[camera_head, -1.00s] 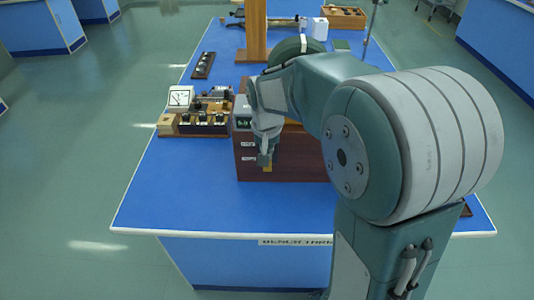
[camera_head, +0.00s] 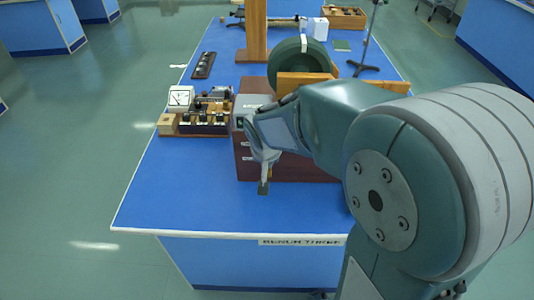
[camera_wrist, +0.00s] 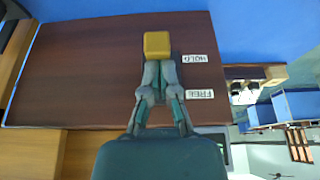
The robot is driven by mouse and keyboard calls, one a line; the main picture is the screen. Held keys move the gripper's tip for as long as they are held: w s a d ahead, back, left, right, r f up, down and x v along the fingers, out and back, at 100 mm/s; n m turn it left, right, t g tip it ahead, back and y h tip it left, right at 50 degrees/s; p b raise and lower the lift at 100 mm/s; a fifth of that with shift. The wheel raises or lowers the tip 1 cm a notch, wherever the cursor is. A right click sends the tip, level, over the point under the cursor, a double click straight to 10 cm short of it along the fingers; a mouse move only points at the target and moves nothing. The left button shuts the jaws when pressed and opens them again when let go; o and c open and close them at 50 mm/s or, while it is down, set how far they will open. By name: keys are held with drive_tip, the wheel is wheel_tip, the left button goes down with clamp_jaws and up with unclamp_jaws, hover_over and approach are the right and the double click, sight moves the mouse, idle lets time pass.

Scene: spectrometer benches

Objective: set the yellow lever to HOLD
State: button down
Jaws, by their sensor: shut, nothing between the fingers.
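The yellow lever (camera_wrist: 157,45) shows in the wrist view as a small block on the dark red-brown wooden front of a box (camera_wrist: 85,70). It is beside the HOLD label (camera_wrist: 195,58), a little past its level on the side away from the FREE label (camera_wrist: 199,93). My gripper (camera_wrist: 160,72) is shut and empty, its fingertips at the lever's FREE-side edge; whether they touch it I cannot tell. In the head view my gripper (camera_head: 263,187) points down in front of the box (camera_head: 300,168), and the lever cannot be made out.
An instrument board (camera_head: 195,120) with a dial stands left of the box on the blue bench (camera_head: 180,190). A dark green wheel (camera_head: 300,62) and a wooden post (camera_head: 256,30) stand behind. The bench's front left is clear.

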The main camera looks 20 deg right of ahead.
drive_tip(key=shift+s+a+f, duration=0.1)
drive_tip(key=shift+s+f, duration=0.2)
drive_tip(key=shift+f, duration=0.5)
drive_tip(key=shift+s+a+f, duration=0.1)
drive_tip(key=shift+s+f, duration=0.2)
drive_tip(key=shift+f, duration=0.45)
drive_tip(key=shift+r, duration=0.15)
drive_tip(key=shift+r, duration=0.7)
